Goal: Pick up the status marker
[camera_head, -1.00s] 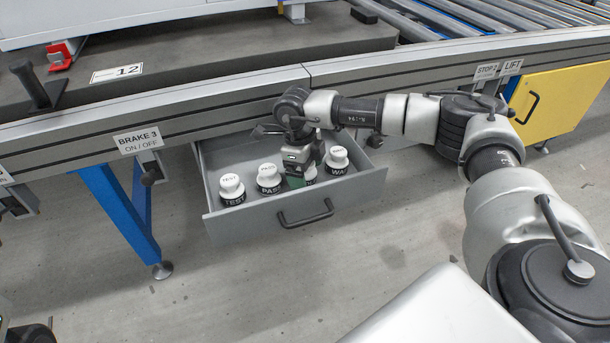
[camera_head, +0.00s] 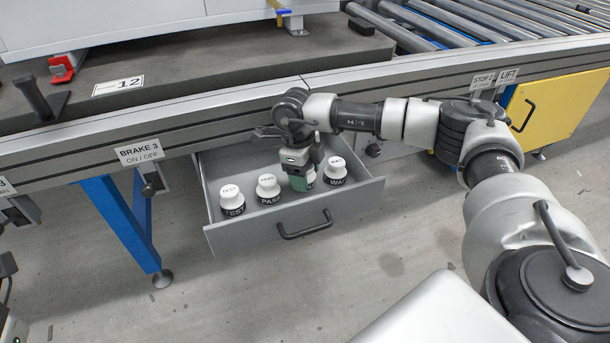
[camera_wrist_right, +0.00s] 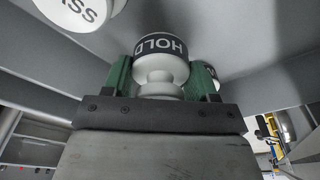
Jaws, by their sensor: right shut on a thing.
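The status marker in hand is a white knob-shaped piece with a dark band reading HOLD (camera_wrist_right: 160,48), seen in the right wrist view. My right gripper (camera_head: 302,184) has its green fingers on both sides of the marker's narrow neck and is shut on it. In the head view the gripper is over the open grey drawer (camera_head: 235,238), and its fingers hide most of the marker. Similar white markers stand upright in the drawer: TEST (camera_head: 232,202) and PASS (camera_head: 268,190) to the left, and one with a partly readable WA label (camera_head: 336,171) to the right.
The drawer has a dark front handle (camera_head: 305,226) and hangs under the conveyor's metal edge (camera_head: 230,108). A BRAKE 3 sign (camera_head: 139,152) and blue leg (camera_head: 120,225) are to the left. A yellow cabinet (camera_head: 560,105) is at right. The floor before the drawer is clear.

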